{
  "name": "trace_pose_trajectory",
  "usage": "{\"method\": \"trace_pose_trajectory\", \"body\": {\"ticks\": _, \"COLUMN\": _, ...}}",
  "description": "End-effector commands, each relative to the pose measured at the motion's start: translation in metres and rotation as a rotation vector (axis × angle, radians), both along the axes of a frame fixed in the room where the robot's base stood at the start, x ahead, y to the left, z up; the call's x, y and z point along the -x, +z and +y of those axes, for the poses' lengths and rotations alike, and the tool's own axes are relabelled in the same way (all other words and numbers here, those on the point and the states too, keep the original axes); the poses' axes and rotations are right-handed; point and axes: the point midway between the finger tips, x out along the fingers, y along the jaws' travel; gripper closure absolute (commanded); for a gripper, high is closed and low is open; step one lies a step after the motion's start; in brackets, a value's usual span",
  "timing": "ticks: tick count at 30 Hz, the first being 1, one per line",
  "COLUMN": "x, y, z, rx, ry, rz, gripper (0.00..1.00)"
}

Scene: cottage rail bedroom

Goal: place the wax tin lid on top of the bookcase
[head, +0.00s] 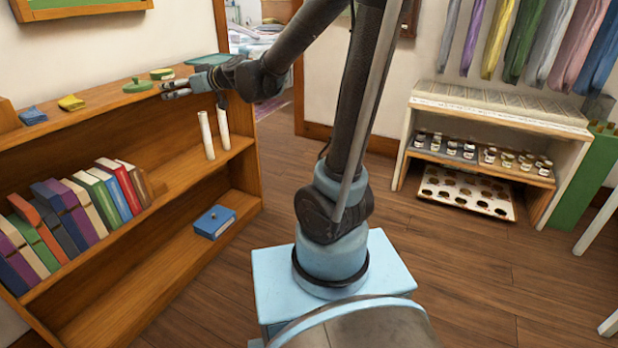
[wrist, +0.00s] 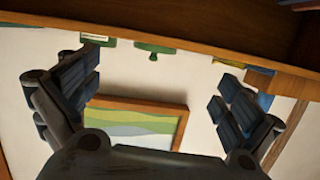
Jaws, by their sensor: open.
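A green round lid with a small knob (head: 137,86), which looks like the wax tin lid, lies on the top board of the wooden bookcase (head: 108,98). It also shows in the wrist view (wrist: 153,52). A green tin with a pale label (head: 162,74) sits beside it, to the right in the head view. My gripper (head: 167,90) is at the bookcase's front edge, close to the lid and tin but apart from both. In the wrist view my gripper (wrist: 158,95) has its fingers spread with nothing between them.
A yellow item (head: 71,102) and a blue item (head: 33,116) lie left on the bookcase top; a teal tray (head: 208,59) is at its far end. Books (head: 95,205) and two white rolls (head: 206,135) fill the shelf below. Open floor lies right of the bookcase.

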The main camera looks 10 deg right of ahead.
Motion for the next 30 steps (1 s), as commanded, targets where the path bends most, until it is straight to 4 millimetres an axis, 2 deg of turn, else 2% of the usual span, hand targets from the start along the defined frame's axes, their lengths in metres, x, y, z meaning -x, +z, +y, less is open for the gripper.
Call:
{"method": "trace_pose_trajectory", "body": {"ticks": 1, "x": 0.01, "y": -0.006, "z": -0.017, "rx": 0.025, "ry": -0.004, "rz": 0.032, "gripper": 0.0}}
{"method": "trace_pose_trajectory", "body": {"ticks": 8, "x": 0.062, "y": -0.048, "z": -0.087, "rx": 0.157, "ry": -0.044, "rz": 0.228, "gripper": 0.0}}
{"method": "trace_pose_trajectory", "body": {"ticks": 14, "x": 0.112, "y": -0.095, "z": -0.155, "rx": 0.28, "ry": -0.146, "rz": 0.429, "gripper": 0.0}}
{"method": "trace_pose_trajectory", "body": {"ticks": 24, "x": 0.214, "y": -0.175, "z": -0.278, "rx": 0.47, "ry": -0.469, "rz": 0.798, "gripper": 0.0}}
{"method": "trace_pose_trajectory", "body": {"ticks": 30, "x": 0.267, "y": -0.204, "z": -0.332, "rx": 0.542, "ry": -0.675, "rz": 0.96, "gripper": 0.0}}
